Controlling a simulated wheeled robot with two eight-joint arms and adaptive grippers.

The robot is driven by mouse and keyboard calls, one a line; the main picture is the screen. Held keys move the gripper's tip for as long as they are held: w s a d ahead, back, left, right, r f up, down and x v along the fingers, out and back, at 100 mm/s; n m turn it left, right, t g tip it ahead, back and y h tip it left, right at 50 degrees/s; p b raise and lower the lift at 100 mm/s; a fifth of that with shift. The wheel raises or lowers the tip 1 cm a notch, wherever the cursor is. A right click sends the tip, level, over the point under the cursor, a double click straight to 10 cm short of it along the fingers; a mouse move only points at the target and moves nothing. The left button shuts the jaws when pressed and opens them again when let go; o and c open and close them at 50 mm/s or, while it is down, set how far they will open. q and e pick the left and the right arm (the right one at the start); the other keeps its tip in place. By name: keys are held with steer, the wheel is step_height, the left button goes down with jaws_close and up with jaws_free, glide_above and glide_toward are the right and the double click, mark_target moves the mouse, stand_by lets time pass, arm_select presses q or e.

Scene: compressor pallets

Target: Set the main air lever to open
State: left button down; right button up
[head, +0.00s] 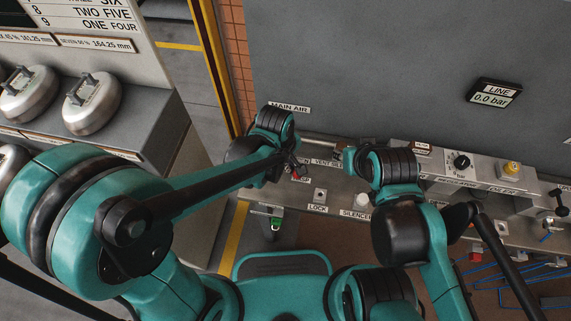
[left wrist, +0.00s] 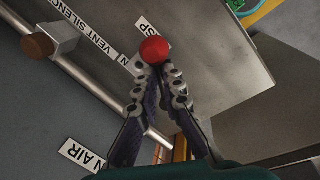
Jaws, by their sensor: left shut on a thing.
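A red ball knob (left wrist: 154,50) sits at the fingertips of my left gripper (left wrist: 157,68) in the left wrist view. The fingers are closed in on it, and the lever's shaft is hidden behind them. In the head view my left gripper (head: 290,164) is at the panel's left end, with a small red part (head: 296,175) at its tips. The MAIN AIR label (head: 289,107) is on the grey wall just above that wrist. My right gripper (head: 345,156) is near the panel to the right, its fingers too small and covered to read.
The steel panel (head: 440,190) carries a black dial (head: 462,162), a yellow button (head: 511,168) and several labels. A LINE display (head: 494,96) reads 0.0 bar. A brown knob (left wrist: 37,46) and a pipe lie beside my left fingers. A bench with round metal canisters (head: 92,102) stands left.

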arm_select(q)
steer(key=n, duration=0.2)
steer(key=w+d+n, duration=0.1)
steer(key=n, duration=0.1)
steer(key=shift+d+t+y, duration=0.15)
steer(key=shift+t+y, duration=0.15)
steer(key=shift+w+d+n, duration=0.15)
steer(key=shift+w+n, duration=0.25)
steer(key=shift+n, duration=0.7)
steer(key=c, duration=1.6)
jaws_free()
steer(key=shift+w+f, duration=0.1)
steer(key=r, duration=0.4)
steer(key=s+r, duration=0.1)
steer(key=r, duration=0.3)
steer(key=s+r, duration=0.1)
steer(key=r, duration=0.3)
steer(key=shift+s+a, duration=0.15)
steer(key=shift+a, duration=0.15)
